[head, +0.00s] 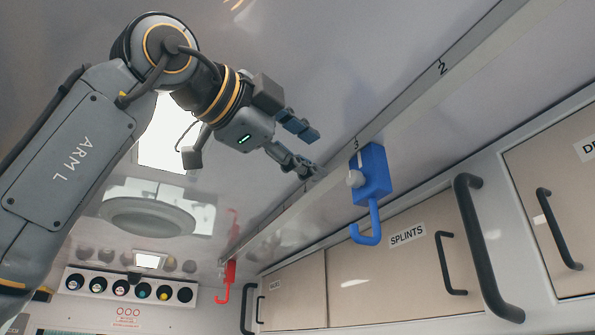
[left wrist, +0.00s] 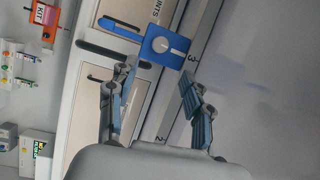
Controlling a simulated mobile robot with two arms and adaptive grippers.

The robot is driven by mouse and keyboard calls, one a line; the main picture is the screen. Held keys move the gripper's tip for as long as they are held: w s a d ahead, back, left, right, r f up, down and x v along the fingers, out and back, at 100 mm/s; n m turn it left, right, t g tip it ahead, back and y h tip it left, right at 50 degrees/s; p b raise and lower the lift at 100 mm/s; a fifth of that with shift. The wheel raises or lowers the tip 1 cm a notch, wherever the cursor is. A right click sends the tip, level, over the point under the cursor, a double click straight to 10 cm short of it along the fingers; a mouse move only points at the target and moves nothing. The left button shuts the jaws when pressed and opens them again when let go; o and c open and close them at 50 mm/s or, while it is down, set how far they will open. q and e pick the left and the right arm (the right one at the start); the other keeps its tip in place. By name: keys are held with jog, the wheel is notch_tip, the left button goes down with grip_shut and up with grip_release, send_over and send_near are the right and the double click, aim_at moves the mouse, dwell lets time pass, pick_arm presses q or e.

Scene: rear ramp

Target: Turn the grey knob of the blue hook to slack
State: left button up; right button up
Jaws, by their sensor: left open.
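The blue hook (head: 376,170) hangs from the ceiling rail by the number 3, its curved end pointing down. Its round grey knob (head: 355,179) is on the face turned toward my left gripper (head: 310,153). A pale line shows on that face by the knob. The gripper is open and empty, left of the knob and apart from it. In the left wrist view the blue hook (left wrist: 148,33) and the knob (left wrist: 160,45) lie just beyond the open fingertips (left wrist: 158,71), roughly between them. My right gripper is not in view.
The ceiling rail (head: 405,92) runs diagonally, with a red hook (head: 229,275) farther along it. A cabinet marked SPLINTS (head: 382,270) with dark handles and a large dark grab bar (head: 480,245) stand to the right. The space between fingers and knob looks clear.

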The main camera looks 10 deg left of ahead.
pick_arm(q)
jog(key=shift+v, duration=0.8)
